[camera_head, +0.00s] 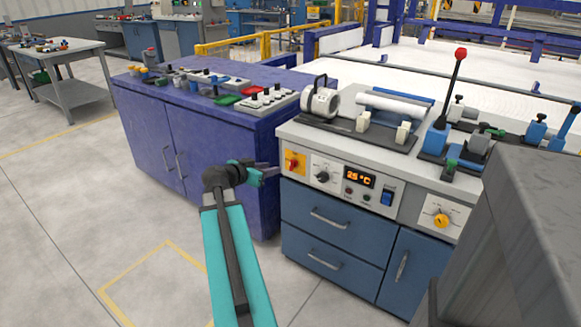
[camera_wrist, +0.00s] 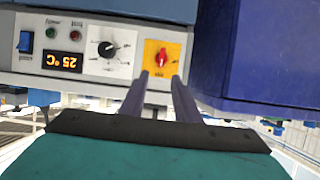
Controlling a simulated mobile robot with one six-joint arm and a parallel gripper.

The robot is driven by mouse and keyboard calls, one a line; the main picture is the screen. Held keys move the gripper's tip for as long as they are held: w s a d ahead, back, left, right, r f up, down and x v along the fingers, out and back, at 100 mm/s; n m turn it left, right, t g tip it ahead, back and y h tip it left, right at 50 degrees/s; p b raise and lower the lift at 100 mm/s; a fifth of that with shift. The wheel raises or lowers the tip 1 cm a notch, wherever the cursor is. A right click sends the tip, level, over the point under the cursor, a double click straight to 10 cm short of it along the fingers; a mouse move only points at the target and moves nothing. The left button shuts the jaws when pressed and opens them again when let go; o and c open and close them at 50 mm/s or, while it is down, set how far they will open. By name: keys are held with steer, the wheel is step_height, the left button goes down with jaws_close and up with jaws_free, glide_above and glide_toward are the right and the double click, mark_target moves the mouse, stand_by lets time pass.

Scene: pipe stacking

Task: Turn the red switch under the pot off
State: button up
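The red switch (camera_head: 292,162) is a red rotary knob on a yellow plate, at the left end of the grey control panel. It also shows in the wrist view (camera_wrist: 162,58), where the picture is upside down and its handle looks roughly upright. A white round vessel with a dark handle, likely the pot (camera_head: 320,101), stands on the worktop above the switch. My gripper (camera_head: 272,173) is just left of the panel in the head view. In the wrist view my gripper (camera_wrist: 163,80) has its two fingers apart, empty, with the knob beyond the gap. Contact is not visible.
A black dial (camera_head: 323,176), a 25 °C display (camera_head: 359,178) and a blue rocker switch (camera_head: 387,197) sit right of the switch. A purple cabinet (camera_head: 190,130) stands close on the left. The floor in front is clear.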

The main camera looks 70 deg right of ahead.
mark_target(291, 165)
stand_by(0.3)
steer(key=shift+b+x, duration=0.3)
steer(key=shift+x, duration=6.6)
steer(key=shift+w+f, duration=0.1)
steer(key=shift+f, duration=0.05)
